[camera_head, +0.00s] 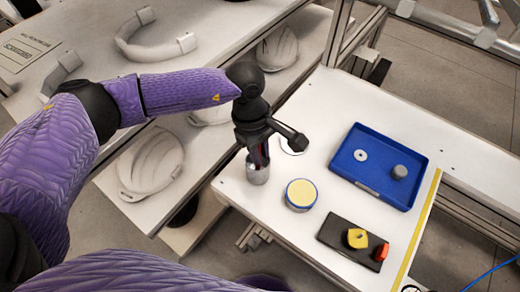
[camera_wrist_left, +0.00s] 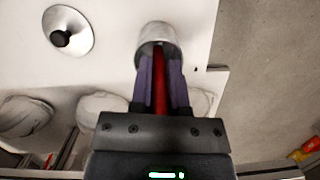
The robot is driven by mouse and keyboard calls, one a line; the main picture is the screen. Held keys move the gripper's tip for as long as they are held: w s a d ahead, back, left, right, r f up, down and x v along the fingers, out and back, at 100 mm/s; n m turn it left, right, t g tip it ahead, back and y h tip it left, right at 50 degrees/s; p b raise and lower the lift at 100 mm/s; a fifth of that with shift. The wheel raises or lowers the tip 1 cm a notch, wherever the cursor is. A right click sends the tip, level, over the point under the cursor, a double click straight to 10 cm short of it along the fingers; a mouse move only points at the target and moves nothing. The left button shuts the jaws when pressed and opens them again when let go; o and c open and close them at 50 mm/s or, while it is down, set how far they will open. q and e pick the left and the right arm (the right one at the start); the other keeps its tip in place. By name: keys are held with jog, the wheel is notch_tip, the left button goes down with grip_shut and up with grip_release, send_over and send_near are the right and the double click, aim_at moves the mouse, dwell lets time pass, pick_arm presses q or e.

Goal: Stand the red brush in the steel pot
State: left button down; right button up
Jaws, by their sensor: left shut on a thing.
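The steel pot (camera_head: 258,176) stands near the left edge of the white table, directly below my left gripper (camera_head: 259,158). It also shows at the top of the left wrist view (camera_wrist_left: 155,33). My left gripper is shut on the red brush (camera_wrist_left: 160,85), which lies between its two fingers. The brush's far end reaches to the pot's mouth and seems to enter it; how deep it sits is hidden. In the head view only a little red shows between the fingers. My right gripper is not in view.
A round tin with a yellow top (camera_head: 301,194) stands close right of the pot. Further right are a blue tray (camera_head: 377,185) with small parts and a black plate (camera_head: 335,236) with yellow and red pieces. White helmet shells (camera_head: 150,165) lie on shelves at left.

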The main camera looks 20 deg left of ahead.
pick_arm(q)
jog(key=c, duration=0.6)
grip_release()
jog(key=shift+f, duration=0.1)
jog(key=p+v, duration=0.1)
jog(key=v, duration=1.1)
jog(key=shift+r, duration=0.2)
